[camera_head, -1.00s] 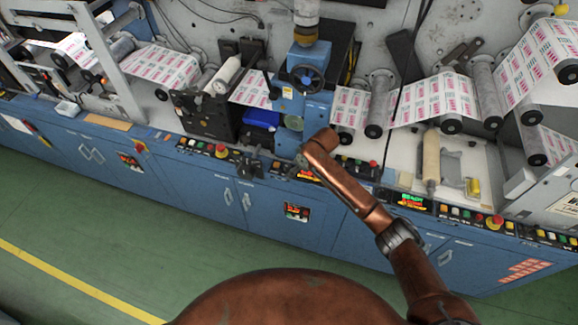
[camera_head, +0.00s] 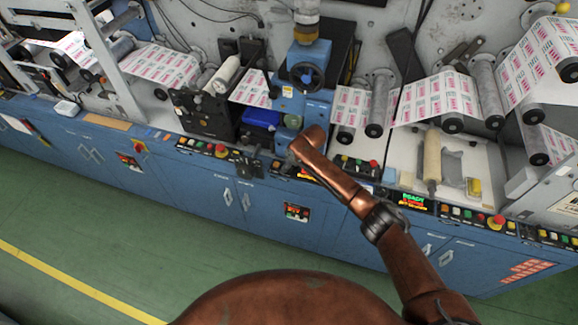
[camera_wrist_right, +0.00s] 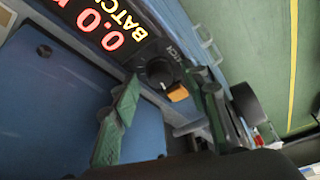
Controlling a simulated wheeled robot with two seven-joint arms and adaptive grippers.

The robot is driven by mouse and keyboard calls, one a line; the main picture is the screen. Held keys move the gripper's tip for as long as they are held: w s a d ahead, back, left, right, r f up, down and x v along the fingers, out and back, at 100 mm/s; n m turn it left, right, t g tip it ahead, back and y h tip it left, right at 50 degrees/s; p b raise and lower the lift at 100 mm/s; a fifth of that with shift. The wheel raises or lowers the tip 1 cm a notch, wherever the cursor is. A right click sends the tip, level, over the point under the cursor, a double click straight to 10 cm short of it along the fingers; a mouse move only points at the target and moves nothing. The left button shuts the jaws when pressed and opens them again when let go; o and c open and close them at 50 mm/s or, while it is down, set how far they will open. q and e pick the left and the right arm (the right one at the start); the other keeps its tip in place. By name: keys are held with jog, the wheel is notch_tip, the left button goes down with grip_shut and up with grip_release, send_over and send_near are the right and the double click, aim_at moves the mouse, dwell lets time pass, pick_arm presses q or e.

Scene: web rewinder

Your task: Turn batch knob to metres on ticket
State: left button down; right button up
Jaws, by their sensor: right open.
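The black batch knob (camera_wrist_right: 159,73) sits on the dark panel in the right wrist view, with an orange piece (camera_wrist_right: 178,93) next to it. A red display (camera_wrist_right: 98,28) reading 0.0 with the word BATCH is beside it. My right gripper (camera_wrist_right: 166,82) is open, with one greenish finger on each side of the knob's place in the picture; I cannot tell whether they touch it. In the head view my right arm (camera_head: 340,180) reaches to the console, and its forearm covers part of the panel. No ticket is legible. My left gripper is not in view.
The blue console front carries button rows, with a red stop button (camera_head: 221,151) left of my arm. A blue press unit with a handwheel (camera_head: 306,76) stands behind my wrist. Printed web (camera_head: 420,100) runs over rollers. The green floor (camera_head: 90,220) in front is clear.

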grip_shut()
jog(key=m+p, duration=0.1)
jog(key=p, duration=0.1)
jog(key=m+p, duration=0.1)
jog(key=shift+s+a+r+m+t+h+p, duration=0.15)
jog(key=shift+r+m+t+h+p, duration=0.05)
jog(key=shift+m+t+h+p, duration=0.15)
jog(key=shift+m+h+p, duration=0.25)
jog(key=shift+m+p, duration=0.3)
jog(key=shift+p, duration=0.1)
jog(key=shift+f+m+t+h+p, duration=0.15)
jog(key=shift+m+t+h+p, duration=0.2)
jog(key=shift+m+p, duration=0.5)
jog(key=shift+m, duration=0.35)
grip_release()
